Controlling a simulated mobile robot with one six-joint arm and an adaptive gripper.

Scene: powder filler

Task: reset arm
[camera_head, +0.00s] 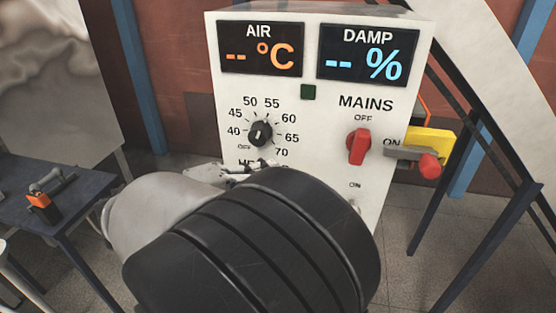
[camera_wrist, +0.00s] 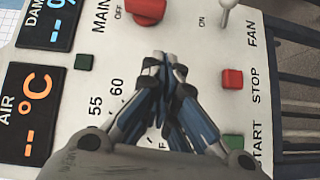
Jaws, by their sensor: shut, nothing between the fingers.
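My gripper (camera_wrist: 165,65) is shut and empty in the wrist view, its fingertips together in front of the control panel (camera_wrist: 110,75). The fingers cover part of the dial's scale there, and I cannot tell whether they touch the panel. In the head view my arm's dark rounded link fills the lower middle and hides the lower panel. A little of my gripper (camera_head: 250,166) shows just below the black dial (camera_head: 260,134). The red mains switch (camera_head: 358,146) is at the right of the panel, and it also shows in the wrist view (camera_wrist: 146,9).
A yellow block with a red-ended lever (camera_head: 429,165) juts from the cabinet's right side. A dark table (camera_head: 85,190) with an orange-black item (camera_head: 42,207) stands at the left. The wrist view shows a red stop button (camera_wrist: 232,79) and a white fan toggle (camera_wrist: 225,12).

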